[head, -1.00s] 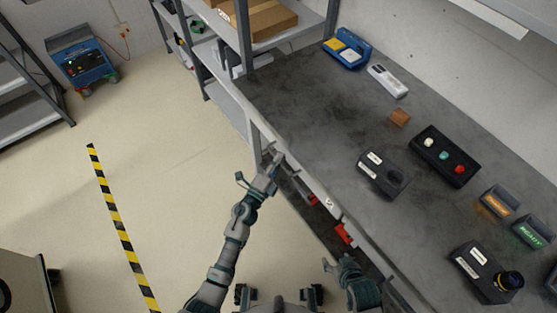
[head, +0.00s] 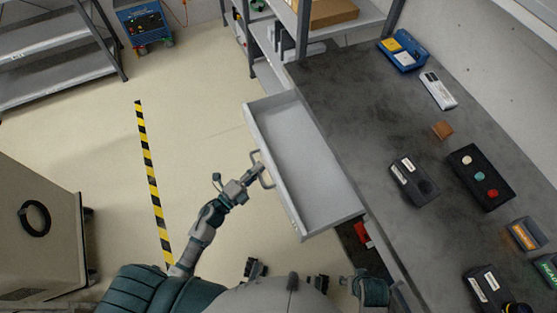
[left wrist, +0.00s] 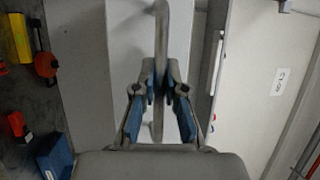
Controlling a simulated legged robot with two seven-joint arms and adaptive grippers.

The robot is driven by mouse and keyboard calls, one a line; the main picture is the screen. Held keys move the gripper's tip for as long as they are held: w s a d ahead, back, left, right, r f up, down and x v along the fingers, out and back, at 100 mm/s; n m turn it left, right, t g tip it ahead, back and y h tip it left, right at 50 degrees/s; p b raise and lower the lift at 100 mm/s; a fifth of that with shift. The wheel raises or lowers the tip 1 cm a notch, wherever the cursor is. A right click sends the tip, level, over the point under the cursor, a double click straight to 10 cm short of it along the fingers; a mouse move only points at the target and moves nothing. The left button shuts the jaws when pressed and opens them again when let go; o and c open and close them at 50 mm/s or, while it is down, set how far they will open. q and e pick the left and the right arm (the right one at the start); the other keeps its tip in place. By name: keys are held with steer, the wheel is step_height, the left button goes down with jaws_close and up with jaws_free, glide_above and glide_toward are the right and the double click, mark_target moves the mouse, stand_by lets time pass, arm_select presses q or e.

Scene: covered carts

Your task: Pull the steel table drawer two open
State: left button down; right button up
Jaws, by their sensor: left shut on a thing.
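The steel table drawer (head: 308,165) is pulled well out from under the dark-topped steel table (head: 380,150). Its light grey inside is empty. My left gripper (head: 258,173) is at the bar handle (head: 266,181) on the drawer's front. In the left wrist view the two fingers (left wrist: 160,85) are closed around the handle bar (left wrist: 161,40), one on each side. My right gripper (head: 350,281) is low in the head view by the table's front edge, apart from the drawer; its fingers are too small to read.
Black button boxes (head: 480,177) and a blue device (head: 403,52) stand on the tabletop. A red object (head: 363,234) shows beneath the table edge. A cart (head: 40,230) stands at left. The floor around the yellow-black stripe (head: 150,180) is clear.

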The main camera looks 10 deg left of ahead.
arm_select(q)
steer(key=shift+s+a+f, duration=0.2)
steer(key=shift+s+a, duration=0.65)
steer(key=shift+a, duration=0.2)
steer(key=shift+s+a+f, duration=0.15)
steer(key=shift+s+a, duration=0.65)
steer(key=shift+a, duration=0.2)
steer(key=c, duration=1.2)
jaws_free()
steer(key=shift+w+r, duration=0.1)
steer(key=shift+r, duration=0.05)
steer(key=v, duration=1.2)
